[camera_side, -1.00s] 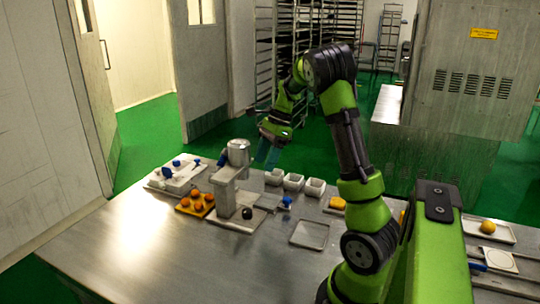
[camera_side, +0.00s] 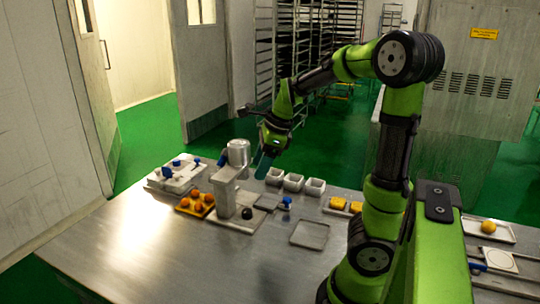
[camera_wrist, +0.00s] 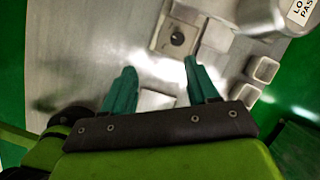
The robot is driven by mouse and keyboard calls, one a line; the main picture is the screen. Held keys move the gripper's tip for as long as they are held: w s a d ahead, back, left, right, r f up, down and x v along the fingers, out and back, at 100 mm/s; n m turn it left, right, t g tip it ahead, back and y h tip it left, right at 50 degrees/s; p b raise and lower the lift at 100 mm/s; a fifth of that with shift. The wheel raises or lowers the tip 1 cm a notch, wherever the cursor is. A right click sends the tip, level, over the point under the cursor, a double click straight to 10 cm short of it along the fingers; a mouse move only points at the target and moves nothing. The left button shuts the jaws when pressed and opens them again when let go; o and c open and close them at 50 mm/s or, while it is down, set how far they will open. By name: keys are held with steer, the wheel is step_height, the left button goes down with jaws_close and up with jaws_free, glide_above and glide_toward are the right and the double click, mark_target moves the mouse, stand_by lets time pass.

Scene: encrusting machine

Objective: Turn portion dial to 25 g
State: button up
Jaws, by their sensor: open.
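The encrusting machine (camera_side: 226,190) stands on the steel table, with a metal hopper (camera_side: 238,152) on its column. A round black knob (camera_side: 247,213), which looks like the portion dial, sits low on its base. A dark round part on a pale plate, likely the same dial (camera_wrist: 178,38), shows at the top of the wrist view. Its scale marks are too small to read. My gripper (camera_side: 264,166) is above and behind the machine, just right of the hopper. Its teal fingers (camera_wrist: 158,68) are apart and empty, away from the dial.
White square tubs (camera_side: 293,182) stand behind the machine. A small blue-topped part (camera_side: 286,202) is to its right, near an empty tray (camera_side: 310,234). A tray of orange balls (camera_side: 195,204) and a white board with blue parts (camera_side: 176,174) lie left. The front table is clear.

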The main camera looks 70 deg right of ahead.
steer(key=s+d+f+m+h, duration=0.1)
steer(key=f+m, duration=0.1)
steer(key=m, duration=0.3)
glide_toward(247, 210)
steer(key=shift+t+h, duration=0.3)
steer(key=x, duration=0.8)
steer(key=shift+s+a+f, duration=0.25)
steer(key=shift+a+f, duration=0.1)
steer(key=shift+a, duration=0.05)
steer(key=c, duration=1)
steer(key=shift+c, duration=0.2)
